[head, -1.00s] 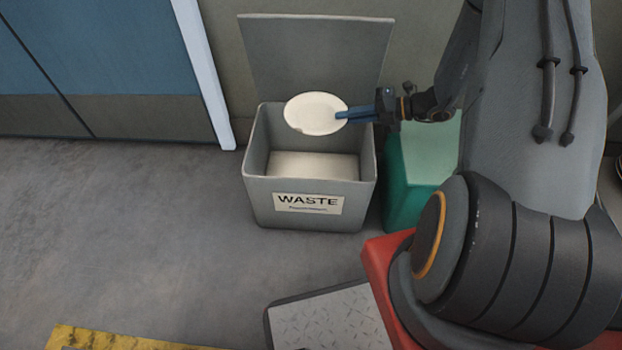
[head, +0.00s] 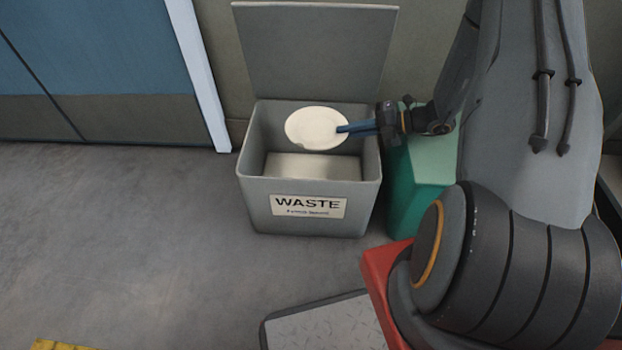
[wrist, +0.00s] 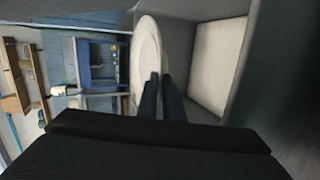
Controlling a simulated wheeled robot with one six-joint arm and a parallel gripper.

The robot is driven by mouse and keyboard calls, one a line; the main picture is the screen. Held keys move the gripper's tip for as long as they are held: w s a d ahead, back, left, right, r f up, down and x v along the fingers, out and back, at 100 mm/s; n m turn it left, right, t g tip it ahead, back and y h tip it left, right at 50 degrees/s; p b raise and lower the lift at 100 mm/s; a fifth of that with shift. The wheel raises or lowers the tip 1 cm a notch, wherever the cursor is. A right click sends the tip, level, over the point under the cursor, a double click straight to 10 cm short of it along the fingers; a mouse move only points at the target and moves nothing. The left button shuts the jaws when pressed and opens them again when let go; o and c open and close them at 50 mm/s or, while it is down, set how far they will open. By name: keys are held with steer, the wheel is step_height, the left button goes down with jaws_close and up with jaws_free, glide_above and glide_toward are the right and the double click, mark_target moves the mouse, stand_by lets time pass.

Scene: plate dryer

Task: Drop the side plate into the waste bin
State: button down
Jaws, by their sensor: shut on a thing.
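The side plate (head: 314,127) is a white round plate with a small chip at its lower edge in the head view. My gripper (head: 345,128) is shut on its right rim and holds it over the opening of the waste bin (head: 252,190). The bin is grey, labelled WASTE, with its lid (head: 318,50) standing open at the back. In the wrist view, the plate (wrist: 146,50) is seen nearly edge-on at the fingers (wrist: 160,80), beside the bin's pale inner floor (wrist: 215,65).
A green bin (head: 420,190) stands right of the waste bin, under my arm. A blue door (head: 100,60) with a white frame (head: 200,75) is at the left. The floor (head: 120,230) left of the bin is clear.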

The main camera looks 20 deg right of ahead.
steer(key=c, duration=1.8)
jaws_free()
steer(key=shift+f, duration=0.1)
steer(key=shift+p+v, duration=1.2)
steer(key=shift+v, duration=2.75)
steer(key=shift+a, duration=0.1)
